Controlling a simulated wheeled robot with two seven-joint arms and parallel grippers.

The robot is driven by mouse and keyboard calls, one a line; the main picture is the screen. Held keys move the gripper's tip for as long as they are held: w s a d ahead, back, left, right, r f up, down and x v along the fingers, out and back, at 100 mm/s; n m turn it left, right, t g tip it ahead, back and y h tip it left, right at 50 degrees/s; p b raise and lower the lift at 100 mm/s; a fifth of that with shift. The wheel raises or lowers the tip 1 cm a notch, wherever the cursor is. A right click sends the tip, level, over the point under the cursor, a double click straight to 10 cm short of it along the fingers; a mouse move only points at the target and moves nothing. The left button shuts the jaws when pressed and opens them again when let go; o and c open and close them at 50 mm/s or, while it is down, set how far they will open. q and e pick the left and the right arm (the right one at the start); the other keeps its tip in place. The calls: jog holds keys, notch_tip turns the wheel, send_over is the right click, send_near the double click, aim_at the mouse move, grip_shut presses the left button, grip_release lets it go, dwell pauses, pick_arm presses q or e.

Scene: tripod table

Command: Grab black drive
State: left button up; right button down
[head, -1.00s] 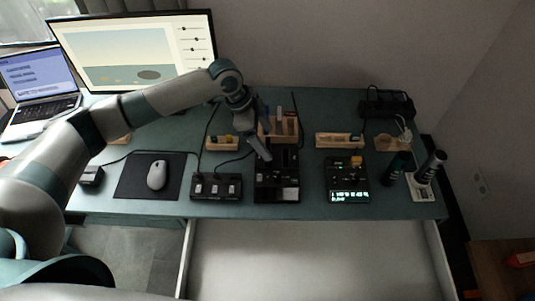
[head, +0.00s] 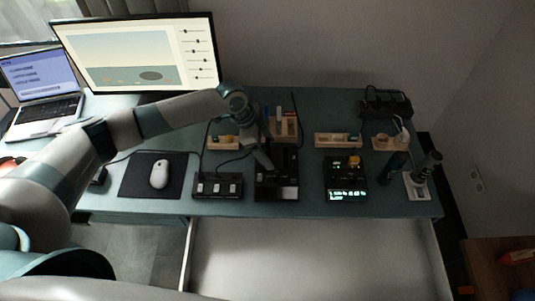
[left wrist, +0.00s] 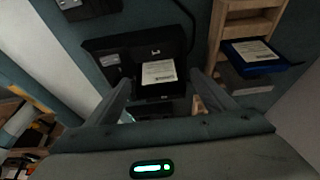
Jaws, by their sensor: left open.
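In the left wrist view, a black drive with a white label (left wrist: 158,74) sits in a black dock (left wrist: 109,59). The dock (head: 290,193) also shows in the head view, on the desk near its front edge. My left gripper (head: 266,165) hangs over the dock and hides part of it. In the wrist view its fingers (left wrist: 163,88) are spread, one on each side of the drive's end, with nothing held. I cannot tell whether they touch it. My right gripper is not in view.
A wooden rack (left wrist: 234,22) beside the dock holds a blue drive (left wrist: 252,51). A switch box (head: 217,187) stands left of the dock, a lit mixer-like box (head: 345,178) right. Bottles (head: 424,168) stand far right. An open drawer (head: 310,255) lies below the front edge.

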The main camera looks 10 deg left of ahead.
pick_arm(q)
jog(key=shift+c, duration=0.4)
jog(key=c, duration=1.2)
jog(key=shift+r, duration=0.1)
jog(key=shift+w+r+b, duration=0.1)
jog(key=shift+r+b, duration=0.4)
jog(key=shift+r, duration=0.2)
notch_tip(320, 180, up, 2)
jog(key=shift+r+b, duration=0.25)
jog(key=shift+b, duration=0.4)
jog(key=d+r+b, duration=0.1)
jog(key=d+r, duration=0.1)
jog(key=d, duration=0.2)
jog(key=d+r+b, duration=0.1)
jog(key=d+r, duration=0.1)
jog(key=d, duration=0.1)
jog(key=d+r+b, duration=0.1)
jog(key=d+r, duration=0.2)
jog(key=d, duration=0.1)
jog(key=shift+s+d+b, duration=0.25)
jog(key=shift+d+b, duration=0.1)
jog(key=shift+a, duration=0.1)
